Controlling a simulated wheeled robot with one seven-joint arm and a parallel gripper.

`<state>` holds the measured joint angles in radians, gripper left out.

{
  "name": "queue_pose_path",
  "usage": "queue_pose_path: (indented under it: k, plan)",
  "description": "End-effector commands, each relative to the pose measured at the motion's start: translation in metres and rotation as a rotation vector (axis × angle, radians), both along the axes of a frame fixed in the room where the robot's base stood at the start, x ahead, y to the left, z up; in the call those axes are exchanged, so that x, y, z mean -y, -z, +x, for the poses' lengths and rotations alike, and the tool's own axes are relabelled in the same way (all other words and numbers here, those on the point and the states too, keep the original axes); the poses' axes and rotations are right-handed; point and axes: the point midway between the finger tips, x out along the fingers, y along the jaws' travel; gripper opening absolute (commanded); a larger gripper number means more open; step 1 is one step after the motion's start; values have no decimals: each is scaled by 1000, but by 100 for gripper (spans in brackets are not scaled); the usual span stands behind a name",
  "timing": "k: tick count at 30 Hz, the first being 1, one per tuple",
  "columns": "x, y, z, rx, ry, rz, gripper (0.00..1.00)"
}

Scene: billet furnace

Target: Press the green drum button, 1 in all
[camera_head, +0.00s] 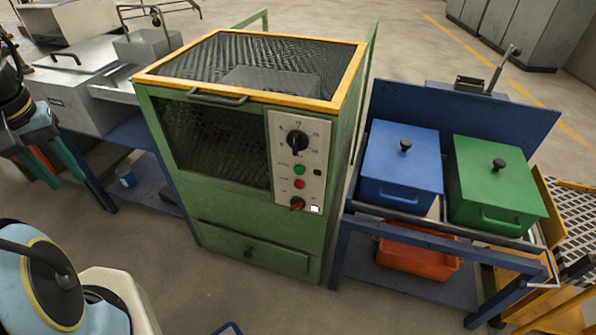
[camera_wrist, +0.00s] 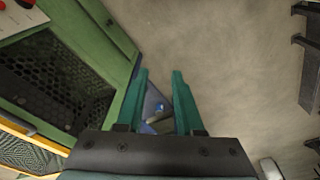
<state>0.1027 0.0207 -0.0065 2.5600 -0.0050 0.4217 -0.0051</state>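The green button (camera_head: 299,170) is a small round button on the pale control panel (camera_head: 312,135) of a green machine (camera_head: 260,240). It sits below the black dial (camera_head: 297,141) and just above a red button (camera_head: 299,184). A red switch (camera_head: 297,203) is lower on the panel. My gripper (camera_head: 62,182) is at the left edge of the head view, well apart from the panel. In the wrist view my gripper (camera_wrist: 161,74) has its two teal fingers spread, with nothing between them. The green button cannot be made out in the wrist view.
A blue lidded box (camera_head: 402,160) and a green lidded box (camera_head: 492,178) stand on a blue bench right of the machine. An orange bin (camera_head: 415,257) is beneath. A blue table (camera_head: 150,185) with grey equipment stands left. Floor in front of the machine is clear.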

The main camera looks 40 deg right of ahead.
Motion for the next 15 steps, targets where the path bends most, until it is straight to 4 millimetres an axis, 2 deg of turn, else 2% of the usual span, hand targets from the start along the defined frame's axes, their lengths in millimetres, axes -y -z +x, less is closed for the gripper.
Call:
queue_pose_path:
  k: [1, 9, 15]
  plan:
    - [0, 0, 0, 0, 0, 0, 29]
    - [0, 0, 0, 0, 0, 0, 0]
    - [0, 0, 0, 0, 0, 0, 0]
